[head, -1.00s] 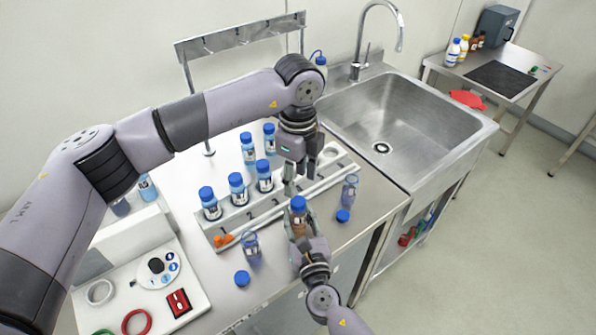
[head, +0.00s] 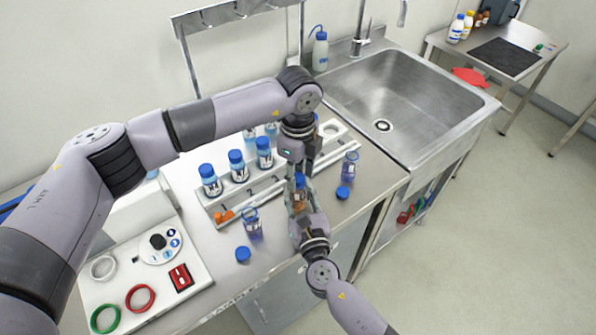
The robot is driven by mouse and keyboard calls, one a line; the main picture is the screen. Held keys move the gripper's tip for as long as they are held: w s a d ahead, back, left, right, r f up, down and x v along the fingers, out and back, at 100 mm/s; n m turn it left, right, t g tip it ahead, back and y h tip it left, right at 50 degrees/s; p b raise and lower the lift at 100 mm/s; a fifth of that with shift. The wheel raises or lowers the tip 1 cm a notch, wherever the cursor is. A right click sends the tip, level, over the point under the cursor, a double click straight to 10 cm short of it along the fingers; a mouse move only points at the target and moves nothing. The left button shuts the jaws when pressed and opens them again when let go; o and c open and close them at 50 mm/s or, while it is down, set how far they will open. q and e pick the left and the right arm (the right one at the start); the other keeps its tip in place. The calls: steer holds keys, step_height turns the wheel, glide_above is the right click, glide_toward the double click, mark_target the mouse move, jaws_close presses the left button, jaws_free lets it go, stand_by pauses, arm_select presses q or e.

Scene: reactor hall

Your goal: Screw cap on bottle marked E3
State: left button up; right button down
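An amber-liquid bottle (head: 300,191) stands upright between my two grippers, its label too small to read. My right gripper (head: 299,205) comes from below and is shut around this bottle. My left gripper (head: 297,172) points down right over its top; its fingers hide most of the blue cap there, and I cannot tell if they grip it. An uncapped bottle (head: 253,223) stands at the bench front, with a loose blue cap (head: 243,254) near it. Another uncapped bottle (head: 349,166) stands at the right, with a loose blue cap (head: 343,193) by it. I cannot read E3 on any bottle.
A numbered rack (head: 226,206) holds several blue-capped bottles behind my grippers. A control panel (head: 131,272) with rings is at the left. The sink (head: 408,100) is at the back right.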

arm_select(q)
jaws_close()
steer(key=m, duration=1.6)
steer(key=shift+m, duration=0.3)
steer(key=m, duration=1)
steer(key=shift+m, duration=0.3)
steer(key=m, duration=0.4)
steer(key=shift+f, duration=0.1)
steer(key=m, duration=0.9)
steer(key=shift+w, duration=0.1)
steer(key=shift+o, duration=1.6)
jaws_free()
